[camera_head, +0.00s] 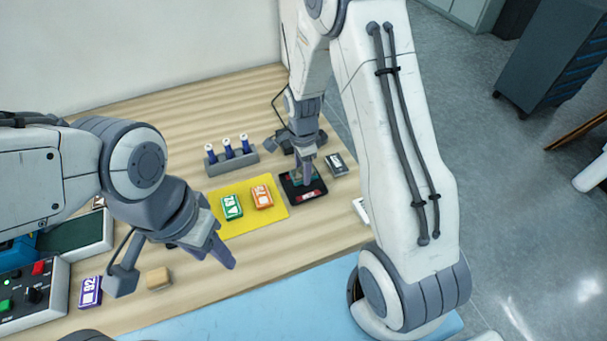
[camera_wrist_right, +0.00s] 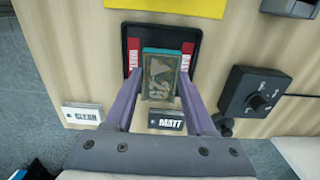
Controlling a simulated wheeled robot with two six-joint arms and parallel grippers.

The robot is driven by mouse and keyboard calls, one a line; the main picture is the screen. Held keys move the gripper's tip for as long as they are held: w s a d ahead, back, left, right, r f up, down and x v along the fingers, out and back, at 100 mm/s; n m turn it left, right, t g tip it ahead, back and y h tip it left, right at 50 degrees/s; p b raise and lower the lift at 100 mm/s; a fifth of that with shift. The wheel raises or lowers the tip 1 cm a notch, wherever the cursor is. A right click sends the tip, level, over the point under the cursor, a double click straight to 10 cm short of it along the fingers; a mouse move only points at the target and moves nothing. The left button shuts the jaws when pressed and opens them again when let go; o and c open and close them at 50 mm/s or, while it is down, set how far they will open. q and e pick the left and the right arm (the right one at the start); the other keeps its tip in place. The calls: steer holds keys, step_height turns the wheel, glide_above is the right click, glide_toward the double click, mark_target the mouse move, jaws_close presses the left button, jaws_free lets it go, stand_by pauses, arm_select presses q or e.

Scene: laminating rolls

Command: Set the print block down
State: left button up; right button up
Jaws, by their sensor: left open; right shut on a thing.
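The print block (camera_wrist_right: 160,77), teal with a dark bronze face bearing raised mirrored characters, is between the fingers of my right gripper (camera_wrist_right: 160,98). In the head view my right gripper (camera_head: 305,180) points down at the black tray (camera_head: 318,182), and its fingers partly hide the block. The block is over or in this tray in the right wrist view (camera_wrist_right: 163,29); I cannot tell whether it touches the floor of it. Red labels show on both sides of the block. My left gripper (camera_head: 218,252) is open and empty above the front of the table, away from the tray.
A yellow mat (camera_head: 240,222) with a green block (camera_head: 232,207) and an orange block (camera_head: 262,196) lies left of the tray. A purple block (camera_head: 90,292) and a tan block (camera_head: 158,278) are front left.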

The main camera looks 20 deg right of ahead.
step_height(320, 180, down, 3)
steer(key=shift+s+f+p, duration=0.1)
steer(key=shift+p, duration=0.35)
steer(key=shift+f, duration=0.15)
steer(key=shift+f, duration=0.15)
steer(key=o, duration=1.3)
steer(key=shift+o, duration=0.2)
steer(key=shift+r, duration=0.2)
